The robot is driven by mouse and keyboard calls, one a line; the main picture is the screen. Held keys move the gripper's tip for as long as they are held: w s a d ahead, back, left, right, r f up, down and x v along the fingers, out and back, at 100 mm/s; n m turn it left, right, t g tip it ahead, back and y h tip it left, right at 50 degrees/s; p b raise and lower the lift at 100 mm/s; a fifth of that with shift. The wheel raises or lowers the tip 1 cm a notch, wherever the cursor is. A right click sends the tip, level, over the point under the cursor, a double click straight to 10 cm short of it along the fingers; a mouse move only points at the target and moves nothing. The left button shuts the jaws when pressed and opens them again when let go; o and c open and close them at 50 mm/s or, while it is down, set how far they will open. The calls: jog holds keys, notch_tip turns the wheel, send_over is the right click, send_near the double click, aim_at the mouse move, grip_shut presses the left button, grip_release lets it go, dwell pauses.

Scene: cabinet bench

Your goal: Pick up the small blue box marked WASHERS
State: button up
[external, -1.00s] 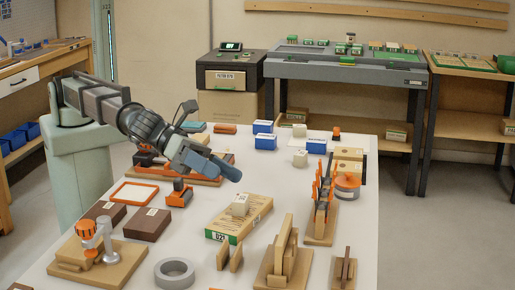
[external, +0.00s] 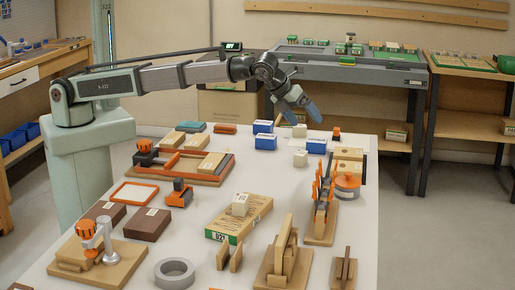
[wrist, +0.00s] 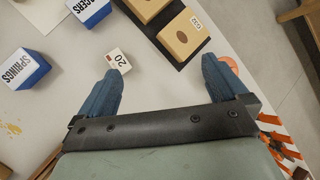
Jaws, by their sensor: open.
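Several small blue-and-white boxes stand on the white table. In the external view, one (external: 316,146) is right of centre, and two more, a front one (external: 265,142) and a back one (external: 263,127), are further left; their labels are too small to read. In the wrist view, a box at the top edge (wrist: 89,10) has a cut-off label ending in "ERS". Another at left reads SPRINGS (wrist: 22,70). My gripper (external: 302,112) is open and empty above the far part of the table. Its blue fingers (wrist: 163,68) are apart from both boxes in the wrist view.
A pale block marked 20 (wrist: 118,59) shows near the left fingertip. Tan boxes (wrist: 183,34) lie on a dark base at upper right. White table is bare between the blue boxes in the wrist view.

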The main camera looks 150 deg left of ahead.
jog(key=s+a+n+g+h, duration=0.1)
jog(key=s+a, duration=0.2)
jog(key=s, duration=0.3)
jog(key=s+a+f+n+h, duration=0.1)
jog(key=s+a, duration=0.1)
jog(key=s, duration=0.5)
jog(key=s+a+n+g+h, duration=0.1)
jog(key=s+a, duration=0.2)
jog(key=s, duration=0.3)
jog(key=n+h, duration=0.2)
jog(key=h, duration=0.2)
send_over(263, 122)
jog(key=f, duration=0.8)
jog(key=shift+s+a+f, duration=0.15)
jog(key=shift+s+f, duration=0.05)
jog(key=shift+f, duration=0.1)
jog(key=shift+w+f, duration=0.15)
jog(key=shift+f, duration=2.45)
jog(key=c, duration=1)
jog(key=shift+c, duration=0.2)
jog(key=shift+r, duration=0.15)
